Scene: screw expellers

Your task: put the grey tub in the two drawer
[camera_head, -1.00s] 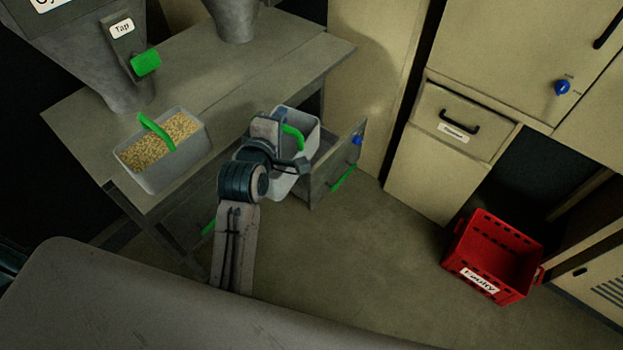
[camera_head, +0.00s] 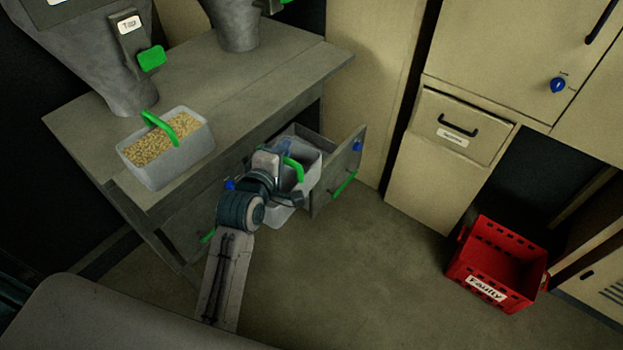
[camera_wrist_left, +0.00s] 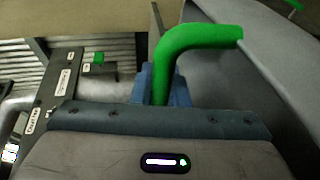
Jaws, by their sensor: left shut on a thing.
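The grey tub (camera_head: 309,172) hangs at the open drawer (camera_head: 339,172) under the table, its rim near the drawer's top edge. Its lower part shows in front of the drawer's side, and I cannot tell whether any of it is inside. My left gripper (camera_head: 287,168) is shut on the tub's green handle. The left wrist view shows the bent green handle (camera_wrist_left: 200,38) between the blue fingers (camera_wrist_left: 165,85), with the grey tub wall (camera_wrist_left: 235,80) to the right. The drawer front has a blue knob and a green handle; its number is not readable.
A second grey tub (camera_head: 150,170) full of grain stands on the table (camera_head: 240,100) under a hopper tap. A closed drawer (camera_head: 190,225) lies left of my gripper. A red "Faulty" crate (camera_head: 490,265) sits on the floor at right. The floor between is clear.

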